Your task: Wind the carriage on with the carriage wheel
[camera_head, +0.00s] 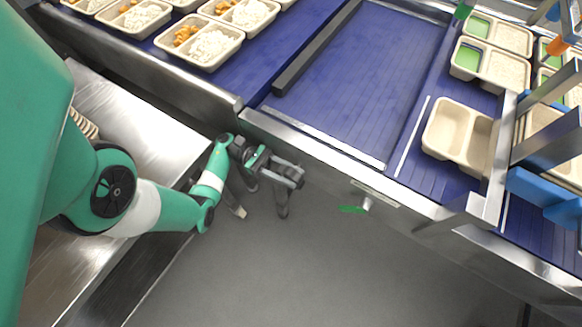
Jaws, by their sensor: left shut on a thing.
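My left gripper (284,187) hangs in front of the conveyor's near side, just below its metal rail. It is shut on a small dark grey part that appears to be the carriage wheel; the gripper's own dark parts hide most of it and its outline is hard to make out. The carriage seems to be the metal frame (491,206) with blue parts (545,187) over the belt at the right. My right gripper is not in view.
Grey floor (300,270) lies open below.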

